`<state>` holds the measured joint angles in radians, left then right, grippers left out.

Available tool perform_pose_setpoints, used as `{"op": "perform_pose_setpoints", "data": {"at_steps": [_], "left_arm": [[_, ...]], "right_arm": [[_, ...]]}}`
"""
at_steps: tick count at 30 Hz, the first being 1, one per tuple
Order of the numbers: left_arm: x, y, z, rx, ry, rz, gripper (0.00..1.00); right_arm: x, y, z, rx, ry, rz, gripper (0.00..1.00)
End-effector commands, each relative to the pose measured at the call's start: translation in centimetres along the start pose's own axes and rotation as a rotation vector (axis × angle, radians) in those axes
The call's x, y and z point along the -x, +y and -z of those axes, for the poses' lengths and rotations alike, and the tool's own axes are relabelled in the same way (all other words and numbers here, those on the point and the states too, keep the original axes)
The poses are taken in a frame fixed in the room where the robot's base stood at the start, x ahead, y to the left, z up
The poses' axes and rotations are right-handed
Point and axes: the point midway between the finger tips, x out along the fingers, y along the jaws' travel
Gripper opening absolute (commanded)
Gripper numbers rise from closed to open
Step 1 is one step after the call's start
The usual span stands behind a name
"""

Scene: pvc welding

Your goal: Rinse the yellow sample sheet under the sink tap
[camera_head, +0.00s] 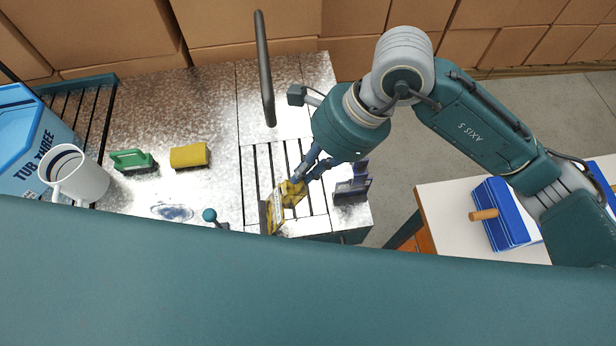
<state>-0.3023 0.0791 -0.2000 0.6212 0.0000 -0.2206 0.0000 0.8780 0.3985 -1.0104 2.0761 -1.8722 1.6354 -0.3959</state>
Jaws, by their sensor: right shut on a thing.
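My right gripper (303,181) reaches down from the upper right over the slatted grate of the metal counter. It is shut on a small yellow piece (275,212), which appears to be the yellow sample sheet. The piece is tilted, with a darker edge on its left side; its exact outline is partly hidden by the fingers. The dark upright pipe of the tap (265,70) stands above and left of the gripper. No water can be made out. My left gripper is not in view.
A yellow block (190,156) and a green-handled brush (132,160) lie left on the metal counter (175,115). A mug (77,175) and a blue tub (30,130) are far left. A blue-grey rack (352,188) stands right of the gripper. A teal-knobbed lever (209,215) is near front.

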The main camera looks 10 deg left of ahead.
Motion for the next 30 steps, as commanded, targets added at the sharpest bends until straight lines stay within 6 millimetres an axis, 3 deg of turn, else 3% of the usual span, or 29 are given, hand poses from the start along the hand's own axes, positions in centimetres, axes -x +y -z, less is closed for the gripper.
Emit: {"op": "perform_pose_setpoints", "data": {"at_steps": [5, 19, 21, 30], "left_arm": [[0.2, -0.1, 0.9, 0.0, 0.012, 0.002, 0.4], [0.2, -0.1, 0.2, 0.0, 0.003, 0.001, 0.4], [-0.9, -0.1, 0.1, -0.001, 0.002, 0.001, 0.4], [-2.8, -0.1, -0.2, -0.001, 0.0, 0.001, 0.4]], "right_arm": [[-0.3, -1.9, 0.1, -0.002, 0.0, 0.001, 0.0], [-1.2, -6.4, 0.4, -0.001, -0.001, -0.001, 0.0], [-1.8, -7.2, 0.6, 0.002, 0.001, 0.003, 0.0], [-2.1, -9.6, 0.7, 0.002, 0.0, 0.001, 0.0]]}}
